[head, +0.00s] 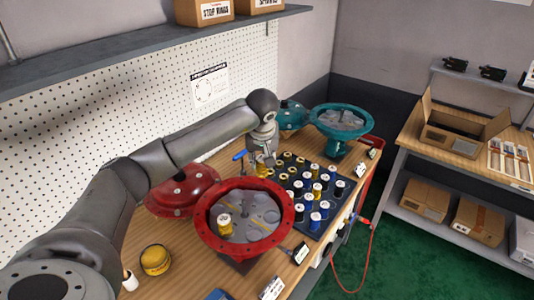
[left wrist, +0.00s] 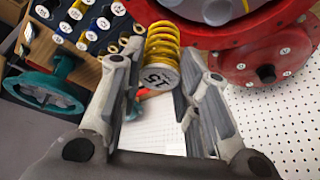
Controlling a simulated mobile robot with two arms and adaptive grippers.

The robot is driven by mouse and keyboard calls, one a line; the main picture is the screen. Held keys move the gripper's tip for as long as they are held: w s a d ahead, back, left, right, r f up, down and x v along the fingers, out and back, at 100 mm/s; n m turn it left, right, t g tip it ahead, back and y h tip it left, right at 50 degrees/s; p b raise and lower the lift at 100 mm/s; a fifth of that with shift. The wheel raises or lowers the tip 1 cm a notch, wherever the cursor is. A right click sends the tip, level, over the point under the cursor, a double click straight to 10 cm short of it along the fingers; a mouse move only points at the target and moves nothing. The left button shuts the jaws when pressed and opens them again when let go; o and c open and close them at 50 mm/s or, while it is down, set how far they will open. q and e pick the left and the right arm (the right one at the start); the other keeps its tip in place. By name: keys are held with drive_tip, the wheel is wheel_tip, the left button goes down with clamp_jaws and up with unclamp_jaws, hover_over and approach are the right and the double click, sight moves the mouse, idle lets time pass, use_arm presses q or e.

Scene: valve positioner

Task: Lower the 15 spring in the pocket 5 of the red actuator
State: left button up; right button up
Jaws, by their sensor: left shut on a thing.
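My left gripper (head: 263,158) is shut on a yellow coil spring (head: 262,170) above the far rim of the red actuator. In the left wrist view the spring (left wrist: 162,48) lies between the fingers (left wrist: 160,84), and its pale end cap reads 15. The red actuator (head: 203,236) is an open round housing with a grey pocketed plate inside. One yellow spring with a white cap (head: 224,222) stands at the plate's left side. Pocket numbers are too small to read. The actuator's red rim (left wrist: 262,45) also shows in the left wrist view. My right gripper is out of view.
A dark tray (head: 318,236) of black, blue and yellow springs stands right of the actuator. A red domed cover (head: 183,192) lies behind left. A teal actuator (head: 342,118) stands at the back. A yellow tin (head: 155,260) is at front left.

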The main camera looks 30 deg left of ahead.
sight(261, 177)
use_arm(q)
drive_tip(key=shift+s+f+b, duration=0.4)
drive_tip(key=shift+s+b, duration=0.05)
drive_tip(key=shift+s, duration=0.15)
drive_tip(key=shift+f, duration=0.35)
drive_tip(key=shift+d+b+x, duration=0.15)
drive_tip(key=shift+b+x, duration=0.3)
drive_tip(key=shift+x, duration=0.15)
drive_tip(key=shift+d+b+x, duration=0.15)
drive_tip(key=shift+b+x, duration=0.3)
drive_tip(key=shift+x, duration=0.2)
drive_tip(key=shift+s+f, duration=0.15)
drive_tip(key=shift+f, duration=0.25)
drive_tip(key=shift+f+b, duration=0.95)
drive_tip(key=shift+f, duration=0.25)
drive_tip(key=shift+r, duration=0.2)
drive_tip(key=shift+f, duration=0.1)
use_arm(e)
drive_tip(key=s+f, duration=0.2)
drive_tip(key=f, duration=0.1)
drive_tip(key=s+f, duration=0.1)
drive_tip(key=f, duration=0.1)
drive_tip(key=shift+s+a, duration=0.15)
use_arm(q)
drive_tip(key=shift+f, duration=0.1)
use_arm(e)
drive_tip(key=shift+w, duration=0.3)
